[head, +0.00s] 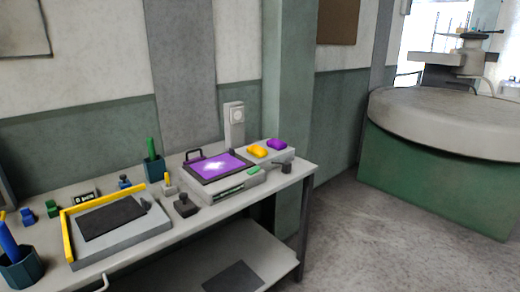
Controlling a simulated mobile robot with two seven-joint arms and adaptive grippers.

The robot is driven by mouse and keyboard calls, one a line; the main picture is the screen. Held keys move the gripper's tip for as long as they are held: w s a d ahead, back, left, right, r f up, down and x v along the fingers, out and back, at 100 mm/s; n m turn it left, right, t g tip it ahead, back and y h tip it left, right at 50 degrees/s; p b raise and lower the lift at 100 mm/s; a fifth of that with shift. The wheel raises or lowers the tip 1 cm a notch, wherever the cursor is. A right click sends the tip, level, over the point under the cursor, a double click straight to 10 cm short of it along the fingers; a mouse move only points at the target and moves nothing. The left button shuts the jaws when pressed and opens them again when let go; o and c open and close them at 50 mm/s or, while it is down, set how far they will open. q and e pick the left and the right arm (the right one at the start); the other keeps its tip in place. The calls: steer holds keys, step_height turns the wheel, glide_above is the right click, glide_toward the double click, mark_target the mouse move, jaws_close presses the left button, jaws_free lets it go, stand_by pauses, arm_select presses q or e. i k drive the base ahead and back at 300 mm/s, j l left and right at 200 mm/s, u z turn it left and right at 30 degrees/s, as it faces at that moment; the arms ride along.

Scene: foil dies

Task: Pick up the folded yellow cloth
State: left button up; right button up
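A small yellow item (258,151), which looks like the folded yellow cloth, lies on a low pale block (284,155) near the right end of the workbench. A similar purple item (277,143) lies just behind it to the right. The yellow item is fully visible and nothing covers it. Neither of my grippers shows in the head view.
The workbench (208,212) runs along the wall. A device with a purple top plate (218,165) stands left of the yellow item, with a grey upright unit (234,127) behind. A tray with a yellow edge (117,225) is further left. Open floor (370,230) lies right.

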mark_target(258, 152)
steer(key=i+l+u, duration=0.1)
steer(key=i+l, duration=0.85)
steer(key=l, duration=0.15)
steer(key=i+l+u, duration=0.15)
steer(key=i+l, duration=0.3)
steer(key=l, duration=0.15)
